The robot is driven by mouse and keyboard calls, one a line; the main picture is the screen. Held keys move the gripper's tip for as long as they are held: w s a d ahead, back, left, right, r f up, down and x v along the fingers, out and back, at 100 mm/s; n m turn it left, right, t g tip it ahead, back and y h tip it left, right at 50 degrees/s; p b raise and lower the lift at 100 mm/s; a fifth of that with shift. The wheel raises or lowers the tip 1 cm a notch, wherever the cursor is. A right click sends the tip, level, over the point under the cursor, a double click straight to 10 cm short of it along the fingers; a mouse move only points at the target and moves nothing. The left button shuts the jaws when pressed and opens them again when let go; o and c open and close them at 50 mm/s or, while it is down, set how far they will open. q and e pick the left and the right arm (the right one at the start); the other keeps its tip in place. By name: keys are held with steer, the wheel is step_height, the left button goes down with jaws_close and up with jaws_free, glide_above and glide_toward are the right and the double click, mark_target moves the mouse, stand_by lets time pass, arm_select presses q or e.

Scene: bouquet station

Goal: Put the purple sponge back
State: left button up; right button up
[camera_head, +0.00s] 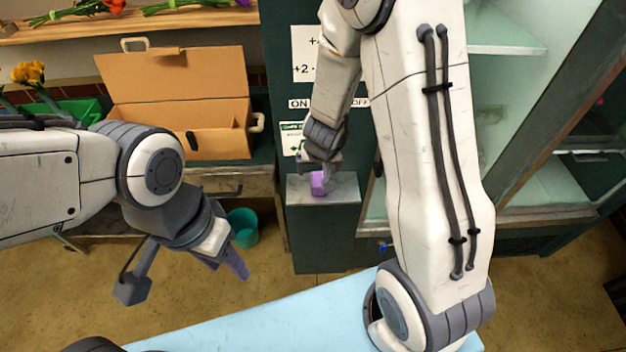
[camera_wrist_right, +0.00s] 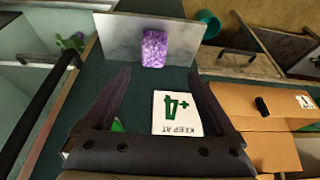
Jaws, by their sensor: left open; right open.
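The purple sponge (camera_head: 318,184) sits on a small grey ledge (camera_head: 345,190) on the front of the dark green cabinet. In the right wrist view the sponge (camera_wrist_right: 155,48) shows whole on the ledge (camera_wrist_right: 120,40), ahead of and between the fingertips. My right gripper (camera_head: 322,172) is open just above the sponge and partly covers it in the head view. Its two spread fingers show in the right wrist view (camera_wrist_right: 158,76), with nothing between them. My left gripper (camera_head: 230,258) is open and empty over the floor at the left.
A sign (camera_wrist_right: 177,113) is on the cabinet front above the ledge. An open cardboard-coloured case (camera_head: 175,90) stands on the left counter. A teal bin (camera_head: 243,228) stands below. A glass-shelved cabinet (camera_head: 510,40) is at the right, and a light blue surface (camera_head: 270,325) in front.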

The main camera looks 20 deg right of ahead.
steer(key=s+a+r+n+g+y, duration=0.1)
steer(key=s+a+r+n+y, duration=0.1)
steer(key=s+a+r, duration=0.35)
steer(key=s+a+r+n+y, duration=0.2)
steer(key=s+a+r+n, duration=0.1)
steer(key=a, duration=0.6)
steer(key=s+d+r+n+g+h, duration=0.1)
steer(key=s+r+n, duration=0.4)
steer(key=s, duration=1.1)
steer(key=shift+r+g+h, duration=0.5)
steer(key=shift+r+g, duration=0.2)
steer(key=shift+g, duration=0.5)
steer(key=shift+s+f, duration=0.1)
